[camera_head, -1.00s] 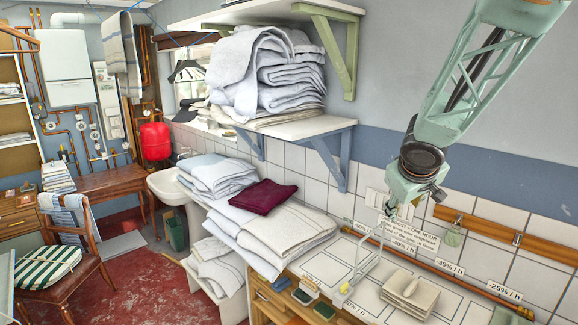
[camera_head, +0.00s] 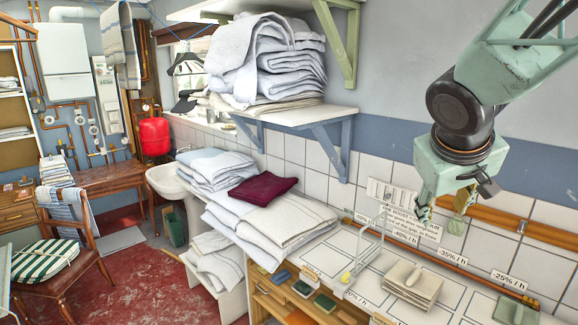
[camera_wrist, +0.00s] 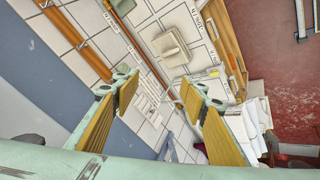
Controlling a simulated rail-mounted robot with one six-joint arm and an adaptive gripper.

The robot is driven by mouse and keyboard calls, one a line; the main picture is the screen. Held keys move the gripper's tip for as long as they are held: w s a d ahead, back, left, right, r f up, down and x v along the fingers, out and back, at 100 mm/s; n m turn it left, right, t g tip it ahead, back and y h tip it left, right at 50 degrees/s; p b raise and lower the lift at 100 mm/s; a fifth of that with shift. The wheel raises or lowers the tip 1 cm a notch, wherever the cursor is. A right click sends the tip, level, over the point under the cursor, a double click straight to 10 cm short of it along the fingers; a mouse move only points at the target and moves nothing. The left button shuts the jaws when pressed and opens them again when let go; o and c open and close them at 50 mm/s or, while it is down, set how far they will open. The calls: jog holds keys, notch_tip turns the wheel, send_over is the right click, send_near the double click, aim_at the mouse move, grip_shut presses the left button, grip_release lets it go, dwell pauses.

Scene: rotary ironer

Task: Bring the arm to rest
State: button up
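My gripper (camera_head: 422,215) hangs from the pale green arm at the right of the head view, above the tiled counter and in front of the wall. In the wrist view my gripper (camera_wrist: 158,92) shows two yellow-padded fingers spread apart with nothing between them.
Folded white linen (camera_head: 285,222) and a dark red cloth (camera_head: 263,187) lie at the counter's left end. A shelf (camera_head: 300,113) with stacked towels is left of my arm. A wooden rail (camera_head: 550,239) runs along the wall. A thin metal frame (camera_head: 382,235) stands on the counter.

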jog(key=s+a+f+y+b, duration=0.1)
jog(key=s+a, duration=0.3)
jog(key=s, duration=0.6)
jog(key=s+a+f+g+y+b, duration=0.1)
jog(key=s+a+f+b, duration=0.3)
jog(key=s, duration=0.7)
jog(key=s+a+f+m+g+y+b, duration=0.1)
jog(key=s+a, duration=0.4)
jog(key=s, duration=0.5)
jog(key=shift+s+f+y+b, duration=0.25)
jog(key=shift+f+y+b, duration=0.35)
jog(key=shift+f, duration=0.6)
jog(key=shift+c, duration=0.5)
